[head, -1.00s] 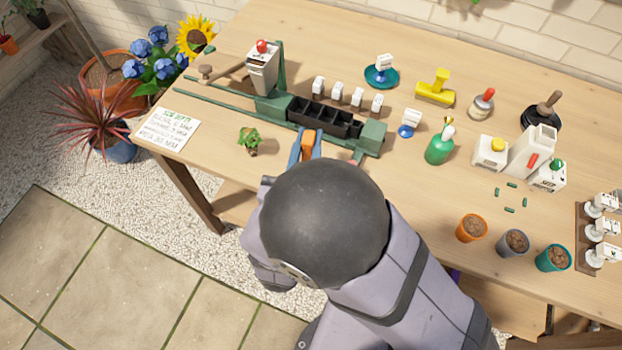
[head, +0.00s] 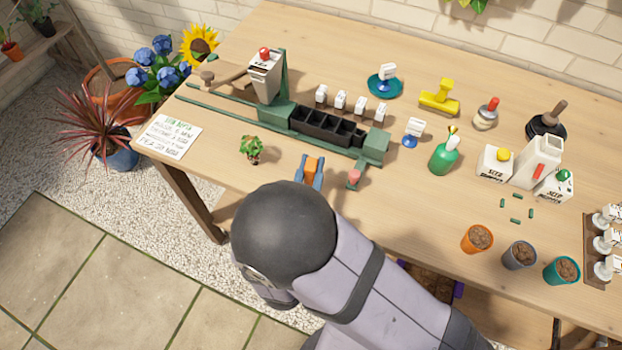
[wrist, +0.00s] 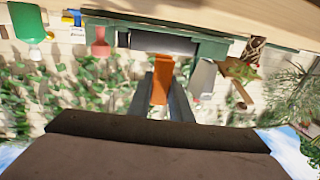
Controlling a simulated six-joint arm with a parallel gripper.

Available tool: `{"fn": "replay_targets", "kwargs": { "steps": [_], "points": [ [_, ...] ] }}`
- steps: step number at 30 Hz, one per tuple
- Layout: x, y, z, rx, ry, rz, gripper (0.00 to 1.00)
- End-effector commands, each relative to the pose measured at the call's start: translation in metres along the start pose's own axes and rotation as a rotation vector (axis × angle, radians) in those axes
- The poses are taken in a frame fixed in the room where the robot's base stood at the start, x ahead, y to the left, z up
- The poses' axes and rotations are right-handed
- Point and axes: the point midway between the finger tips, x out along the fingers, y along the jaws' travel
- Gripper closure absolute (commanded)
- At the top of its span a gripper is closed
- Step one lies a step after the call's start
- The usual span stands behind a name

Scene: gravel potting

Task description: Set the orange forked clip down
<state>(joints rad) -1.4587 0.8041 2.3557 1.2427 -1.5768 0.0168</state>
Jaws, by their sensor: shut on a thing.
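The orange forked clip (head: 314,165) sits between the blue-grey fingers of my gripper (head: 310,170), at the near side of the black-celled tray. My gripper is shut on it. In the wrist view the orange clip (wrist: 162,75) sticks out between the two fingertips (wrist: 162,85). Its fork is not clear in either view. I cannot tell whether the clip touches the table. Most of the gripper is hidden in the head view behind my dark round wrist.
The green seeder rig with its black cell tray (head: 327,127) lies just beyond my gripper. A red-topped peg (head: 354,177) stands to the right, and a small leafy plant (head: 251,149) to the left. Bare tabletop (head: 205,150) shows near the written card (head: 172,136).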

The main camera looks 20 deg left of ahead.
Motion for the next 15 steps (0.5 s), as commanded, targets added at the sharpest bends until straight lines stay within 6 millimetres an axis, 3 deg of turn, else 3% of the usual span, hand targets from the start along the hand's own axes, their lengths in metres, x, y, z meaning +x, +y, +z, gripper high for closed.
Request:
{"fn": "replay_targets", "kwargs": {
  "steps": [10,15],
  "points": [
    [0.000,0.000,0.011,0.000,0.000,0.000,1.00],
    [0.000,0.000,0.028,-0.003,-0.001,0.000,1.00]
  ]
}}
